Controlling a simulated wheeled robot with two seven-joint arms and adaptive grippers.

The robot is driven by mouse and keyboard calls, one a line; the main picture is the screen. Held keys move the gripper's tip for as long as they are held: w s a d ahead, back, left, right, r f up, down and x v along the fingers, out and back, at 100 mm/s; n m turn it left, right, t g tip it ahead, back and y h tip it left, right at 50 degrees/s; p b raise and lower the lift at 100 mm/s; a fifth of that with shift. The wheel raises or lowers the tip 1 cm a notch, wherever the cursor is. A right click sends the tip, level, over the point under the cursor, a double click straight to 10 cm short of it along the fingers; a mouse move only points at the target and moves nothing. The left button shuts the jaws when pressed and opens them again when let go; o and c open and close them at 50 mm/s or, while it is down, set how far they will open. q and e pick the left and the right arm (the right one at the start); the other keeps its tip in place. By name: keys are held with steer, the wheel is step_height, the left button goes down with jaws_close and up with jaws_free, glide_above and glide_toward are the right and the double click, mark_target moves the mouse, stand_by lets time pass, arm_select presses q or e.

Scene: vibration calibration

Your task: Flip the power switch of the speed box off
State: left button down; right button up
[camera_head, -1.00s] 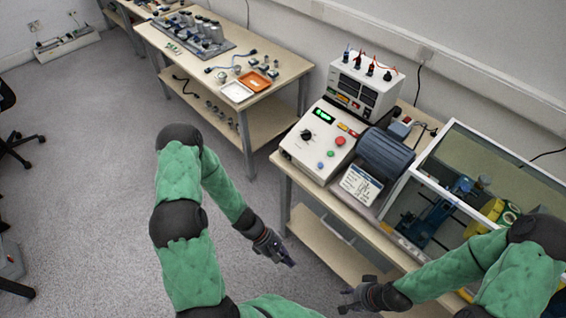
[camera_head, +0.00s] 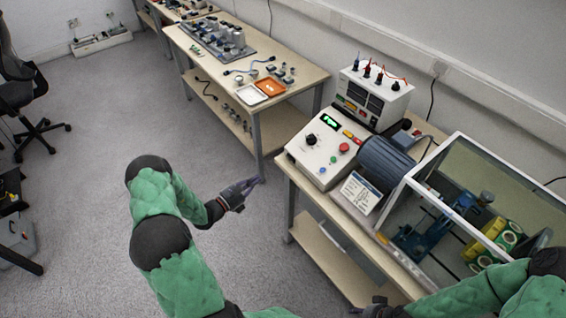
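The speed box (camera_head: 316,166) is a pale sloped console on the table at centre right, with a green lit display (camera_head: 331,121), a black knob (camera_head: 311,139) and coloured buttons. I cannot tell for sure which small part is its power switch. My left gripper (camera_head: 254,185) is in the air to the left of the box, apart from it, with its fingers pointing toward the upper right. It holds nothing visible; its opening is too small to judge. My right gripper (camera_head: 357,310) is low at the bottom edge, partly cut off, and its opening is unclear.
A white instrument (camera_head: 372,97) with cables stands behind the speed box. A dark motor (camera_head: 384,160), a label card (camera_head: 358,192) and a clear-lidded enclosure (camera_head: 480,190) stand to its right. Another table (camera_head: 290,72) with parts is at the back.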

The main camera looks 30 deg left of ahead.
mark_target(282, 166)
arm_select(q)
steer(key=b+x, duration=0.3)
steer(key=x, duration=1.1)
steer(key=shift+d, duration=0.15)
arm_select(e)
step_height(282, 166, down, 3)
steer(key=shift+r, duration=0.1)
